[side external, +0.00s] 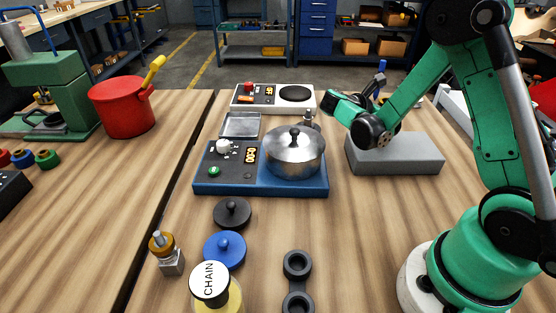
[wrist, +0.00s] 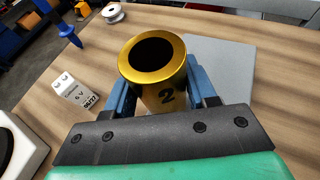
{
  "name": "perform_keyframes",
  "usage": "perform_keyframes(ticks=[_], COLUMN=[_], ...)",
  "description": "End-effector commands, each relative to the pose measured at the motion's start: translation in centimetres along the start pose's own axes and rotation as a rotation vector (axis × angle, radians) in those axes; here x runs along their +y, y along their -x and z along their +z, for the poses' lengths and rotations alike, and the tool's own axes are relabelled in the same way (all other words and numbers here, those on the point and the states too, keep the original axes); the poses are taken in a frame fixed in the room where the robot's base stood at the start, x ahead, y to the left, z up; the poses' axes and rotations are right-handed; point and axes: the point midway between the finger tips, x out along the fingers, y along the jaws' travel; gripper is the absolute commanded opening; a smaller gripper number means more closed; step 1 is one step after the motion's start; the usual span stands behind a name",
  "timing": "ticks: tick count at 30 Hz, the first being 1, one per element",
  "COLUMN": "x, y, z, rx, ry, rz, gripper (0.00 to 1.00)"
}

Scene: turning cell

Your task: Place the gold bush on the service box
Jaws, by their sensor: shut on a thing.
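The gold bush (wrist: 152,62) is a flanged hollow cylinder marked "2". In the wrist view it sits between the blue fingers of my gripper (wrist: 160,88), which is shut on it, its open bore facing the camera. The bush cannot be made out in the side view. A plain grey box (side external: 395,155), which looks like the service box, stands on the bench at right, below my forearm. Its pale grey top (wrist: 228,62) shows behind the bush in the wrist view. I cannot tell how high the bush is above it.
A blue cooker unit (side external: 205,185) with a lidded steel pot (side external: 295,155) stands left of the grey box. A white hotplate (side external: 268,97) is behind it. A white block (wrist: 72,92) and a blue-handled tool (wrist: 65,25) are nearby.

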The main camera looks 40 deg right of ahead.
Motion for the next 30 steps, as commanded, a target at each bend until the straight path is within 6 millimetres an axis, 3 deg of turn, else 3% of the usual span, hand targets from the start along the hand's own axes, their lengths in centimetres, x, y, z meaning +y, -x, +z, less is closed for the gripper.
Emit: perform_keyframes(ticks=[3,4,7,19,23,30], x=[0.0,0.0,0.0,0.0,0.1,0.1], y=[-0.1,-0.1,-0.1,0.2,2.4,8.0], z=[-0.2,-0.3,-0.2,0.1,0.0,0.0], rx=[-0.001,0.0,0.0,0.0,0.0,0.0], ry=[0.0,0.0,0.0,0.0,0.003,0.003], rz=[0.0,0.0,0.0,0.001,0.005,0.006], gripper=[0.0,0.53,0.82,0.82,0.82,0.82])
